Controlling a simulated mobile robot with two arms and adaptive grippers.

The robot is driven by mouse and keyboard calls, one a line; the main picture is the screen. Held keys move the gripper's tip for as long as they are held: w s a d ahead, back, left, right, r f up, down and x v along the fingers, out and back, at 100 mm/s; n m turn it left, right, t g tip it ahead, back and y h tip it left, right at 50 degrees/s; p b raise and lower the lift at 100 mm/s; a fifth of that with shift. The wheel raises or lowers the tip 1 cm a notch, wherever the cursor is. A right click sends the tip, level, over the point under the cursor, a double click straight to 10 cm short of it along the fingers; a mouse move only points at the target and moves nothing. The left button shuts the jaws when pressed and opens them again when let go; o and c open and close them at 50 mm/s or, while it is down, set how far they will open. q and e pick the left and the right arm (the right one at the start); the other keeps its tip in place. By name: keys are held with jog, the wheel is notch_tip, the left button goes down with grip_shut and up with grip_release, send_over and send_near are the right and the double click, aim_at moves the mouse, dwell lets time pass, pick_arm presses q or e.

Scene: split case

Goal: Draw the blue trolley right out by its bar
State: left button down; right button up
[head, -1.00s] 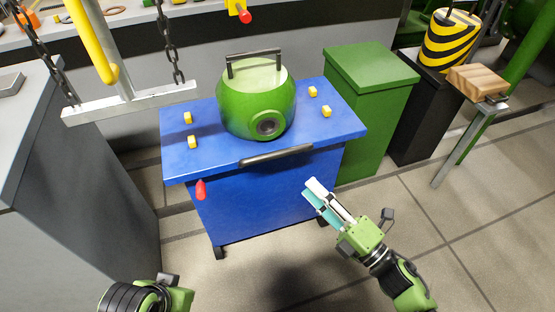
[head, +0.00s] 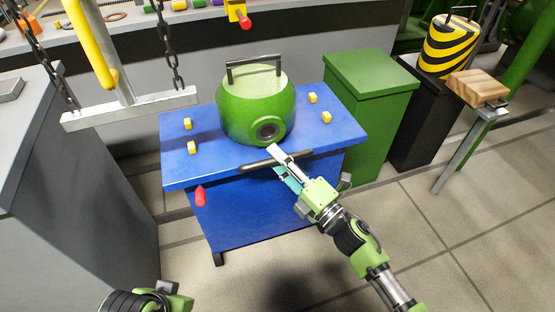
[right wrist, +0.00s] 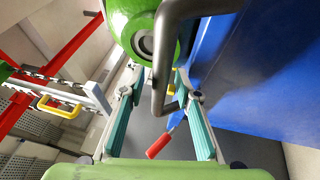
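The blue trolley (head: 240,205) stands on castors between a grey cabinet and a green box. Its dark bar (head: 255,164) runs along the front edge of the top. A green rounded vessel (head: 256,105) with a dark handle sits on the trolley. My right gripper (head: 278,160) is open at the bar, one finger above and one below it. In the right wrist view the bar (right wrist: 161,62) lies between the spread fingers (right wrist: 156,85); contact cannot be told. My left gripper (head: 172,294) is at the lower left edge, apart from the trolley, its fingers not clearly shown.
A red knob (head: 200,196) sticks out of the trolley's front left. A grey cabinet (head: 95,200) is close on the left, a green box (head: 370,90) on the right. A hanging beam (head: 130,108) on chains is at upper left. The floor in front is clear.

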grip_shut()
jog(key=shift+s+d+p, duration=0.15)
jog(key=shift+s+d, duration=0.05)
jog(key=shift+s, duration=0.5)
jog(key=shift+s+d+p, duration=0.15)
jog(key=shift+s+d, duration=0.1)
jog(key=shift+s, duration=0.4)
jog(key=shift+s+d+p, duration=0.15)
jog(key=shift+s+d, duration=0.05)
jog(key=shift+s, duration=0.5)
jog(key=shift+d, duration=0.1)
grip_release()
jog(key=shift+w, duration=0.2)
jog(key=v, duration=1.2)
